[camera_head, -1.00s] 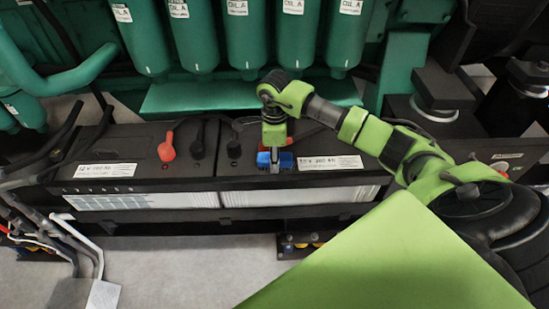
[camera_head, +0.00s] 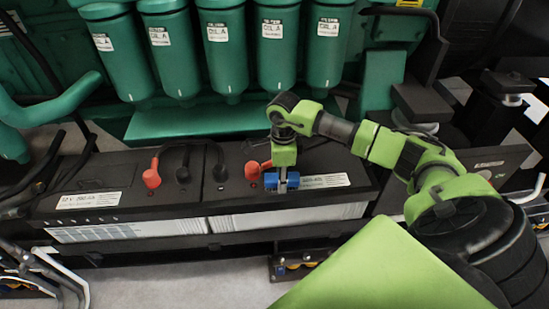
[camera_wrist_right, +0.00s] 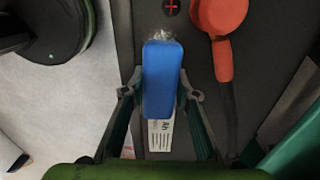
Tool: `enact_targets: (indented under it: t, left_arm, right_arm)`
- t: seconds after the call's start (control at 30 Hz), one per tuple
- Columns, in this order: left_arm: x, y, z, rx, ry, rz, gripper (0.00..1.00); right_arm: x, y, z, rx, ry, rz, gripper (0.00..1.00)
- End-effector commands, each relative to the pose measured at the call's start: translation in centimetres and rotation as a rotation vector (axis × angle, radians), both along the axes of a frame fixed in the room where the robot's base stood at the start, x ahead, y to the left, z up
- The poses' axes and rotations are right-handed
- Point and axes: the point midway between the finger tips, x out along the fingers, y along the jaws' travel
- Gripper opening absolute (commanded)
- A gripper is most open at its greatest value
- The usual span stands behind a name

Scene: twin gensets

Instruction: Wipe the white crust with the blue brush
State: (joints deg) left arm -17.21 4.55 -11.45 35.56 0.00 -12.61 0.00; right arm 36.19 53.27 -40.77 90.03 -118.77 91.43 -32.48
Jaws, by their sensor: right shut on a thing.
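The blue brush (camera_head: 271,181) is held in my right gripper (camera_head: 283,187) over the top of the right-hand black battery (camera_head: 325,158). In the right wrist view the brush (camera_wrist_right: 162,80) sits between the two fingers of the gripper (camera_wrist_right: 160,96), which is shut on it. A small patch of whitish crust (camera_wrist_right: 161,35) shows at the brush's far end, beside a red plus mark. Part of it may be hidden under the brush, and I cannot tell if they touch. My left gripper is not in view.
A red terminal cap (camera_wrist_right: 220,18) with a dark cable lies close beside the brush. Another red cap (camera_head: 152,176) and black caps stand on the batteries further left. Green oil cylinders (camera_head: 224,50) hang behind. Grey floor is in front.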

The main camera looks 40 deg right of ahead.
Motion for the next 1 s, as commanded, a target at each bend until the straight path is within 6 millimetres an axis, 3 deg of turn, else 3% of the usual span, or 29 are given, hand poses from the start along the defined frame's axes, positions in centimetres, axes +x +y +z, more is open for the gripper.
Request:
enact_targets:
  t: [0.33, 1.0]
  left_arm:
    - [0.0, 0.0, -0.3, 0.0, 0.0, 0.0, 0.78]
    - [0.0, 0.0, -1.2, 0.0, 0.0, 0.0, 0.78]
  right_arm:
    - [-0.5, -0.7, 0.0, 0.001, 0.001, 0.001, 0.11]
    - [1.5, 2.7, -0.3, 0.001, 0.002, 0.002, 0.11]
